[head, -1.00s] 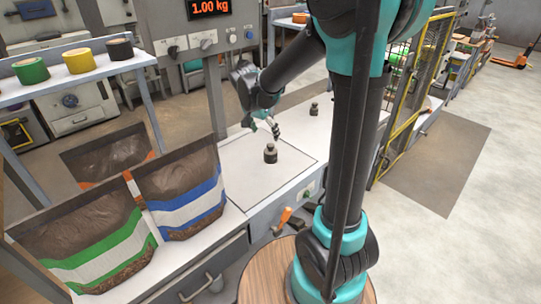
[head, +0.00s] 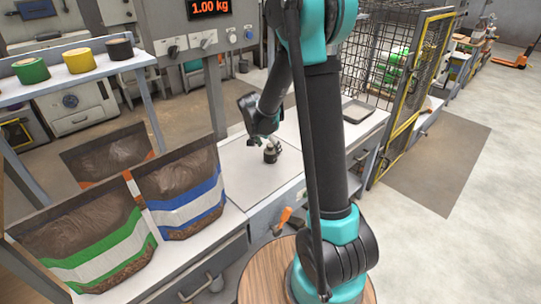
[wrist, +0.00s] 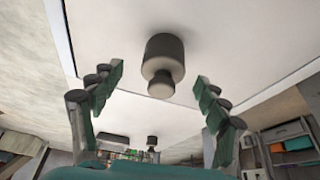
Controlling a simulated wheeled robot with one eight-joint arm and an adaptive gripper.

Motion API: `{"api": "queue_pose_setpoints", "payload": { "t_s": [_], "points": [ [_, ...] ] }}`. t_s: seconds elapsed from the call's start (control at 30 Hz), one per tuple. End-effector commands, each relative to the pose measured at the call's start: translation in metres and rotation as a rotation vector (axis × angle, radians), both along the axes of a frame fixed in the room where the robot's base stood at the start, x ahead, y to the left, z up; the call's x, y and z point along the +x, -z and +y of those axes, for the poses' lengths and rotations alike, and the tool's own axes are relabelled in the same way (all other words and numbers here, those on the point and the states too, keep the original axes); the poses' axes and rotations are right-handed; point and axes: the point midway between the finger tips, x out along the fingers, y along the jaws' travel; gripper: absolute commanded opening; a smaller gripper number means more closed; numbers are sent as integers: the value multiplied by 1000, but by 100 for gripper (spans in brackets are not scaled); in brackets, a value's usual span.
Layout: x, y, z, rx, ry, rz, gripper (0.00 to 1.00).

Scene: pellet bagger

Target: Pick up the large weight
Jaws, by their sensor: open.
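The large weight (head: 270,156) is a dark, squat cylinder with a narrower knob. It stands on the pale plate (head: 236,168) of the bench. In the wrist view the large weight (wrist: 164,50) lies between and just beyond the fingertips. My gripper (head: 272,143) is right at its top in the head view, partly covering it. In the wrist view my gripper (wrist: 159,82) is open, one finger on each side of the knob, with visible gaps. A smaller weight (wrist: 152,142) shows farther off in the wrist view; my arm hides it in the head view.
Two filled bags, one with a green stripe (head: 90,240) and one with a blue stripe (head: 180,188), stand left of the plate. A display (head: 203,9) reads 1.00 kg. A mesh guard (head: 425,85) and a shallow tray (head: 357,111) are at the right.

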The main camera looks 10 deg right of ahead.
Motion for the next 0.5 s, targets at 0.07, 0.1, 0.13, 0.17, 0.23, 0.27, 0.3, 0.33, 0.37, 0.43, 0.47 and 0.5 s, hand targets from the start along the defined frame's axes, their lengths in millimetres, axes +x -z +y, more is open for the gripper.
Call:
{"api": "queue_pose_setpoints", "payload": {
  "t_s": [0.07, 0.1, 0.13, 0.17, 0.23, 0.27, 0.3, 0.33, 0.37, 0.43, 0.47, 0.5],
  "points": [
    [1, 3, -1, 0, 0, 0, 75],
    [2, 6, -1, 0, 0, 0, 75],
    [3, 8, -1, 0, 0, 0, 75],
    [4, 12, -2, 0, 0, 0, 75],
    [8, 20, -3, 0, 0, 0, 75],
    [10, 24, -4, 0, 0, 0, 75],
    [12, 29, -5, 0, 0, 0, 75],
    [13, 32, -6, 0, 1, 0, 75],
    [14, 36, -7, 0, 1, 0, 75],
    [16, 42, -9, 1, 2, -1, 75],
    [16, 44, -10, 0, 1, 0, 75],
    [16, 47, -10, 0, 1, 0, 75]
  ]
}}
